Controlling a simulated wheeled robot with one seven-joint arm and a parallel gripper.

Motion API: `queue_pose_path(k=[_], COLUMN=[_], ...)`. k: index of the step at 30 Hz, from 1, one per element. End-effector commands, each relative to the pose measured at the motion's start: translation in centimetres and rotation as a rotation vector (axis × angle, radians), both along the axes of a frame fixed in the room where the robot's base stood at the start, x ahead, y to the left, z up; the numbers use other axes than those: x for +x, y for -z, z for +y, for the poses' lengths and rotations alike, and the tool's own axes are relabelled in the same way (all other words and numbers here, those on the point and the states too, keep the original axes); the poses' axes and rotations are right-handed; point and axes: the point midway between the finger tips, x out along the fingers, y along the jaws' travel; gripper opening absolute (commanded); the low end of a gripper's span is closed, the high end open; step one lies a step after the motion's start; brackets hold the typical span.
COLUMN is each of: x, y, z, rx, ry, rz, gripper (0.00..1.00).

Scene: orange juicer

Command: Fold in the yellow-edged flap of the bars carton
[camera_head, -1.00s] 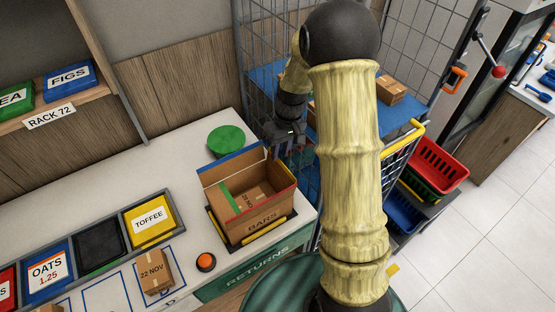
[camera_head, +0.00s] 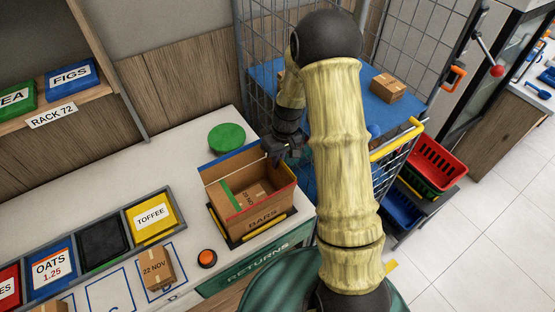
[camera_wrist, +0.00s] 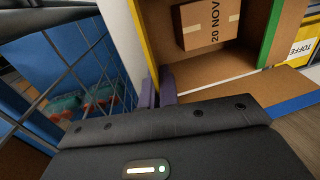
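The open bars carton (camera_head: 262,222) stands on the counter's right end. A small carton marked 20 NOV (camera_wrist: 207,22) lies inside it. In the wrist view, the yellow-edged flap (camera_wrist: 143,38) is at the carton's left side, its edge seen as a narrow yellow strip. It looks raised, not folded in. In the head view its yellow edge is hard to make out. In the head view my gripper (camera_head: 276,152) is at the carton's back right corner.
The blue-edged flap (camera_head: 232,158) stands at the back of the carton; a green edge shows inside it at left. A green disc (camera_head: 227,138) lies behind it. A wire cage trolley (camera_head: 265,50) stands close on the right. An orange button (camera_head: 207,259) is at front left.

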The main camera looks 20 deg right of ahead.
Motion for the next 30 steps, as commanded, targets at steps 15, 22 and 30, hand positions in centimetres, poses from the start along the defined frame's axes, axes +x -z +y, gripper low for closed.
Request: queue_pose_path(k=[15,22,30], x=[-0.1,-0.3,-0.5], y=[-0.1,-0.1,0.0], z=[0.4,0.9,1.6], rx=[-0.081,-0.179,-0.32], ry=[-0.004,-0.007,-0.008], rz=[-0.027,-0.059,-0.105], gripper=[0.0,0.0,0.0])
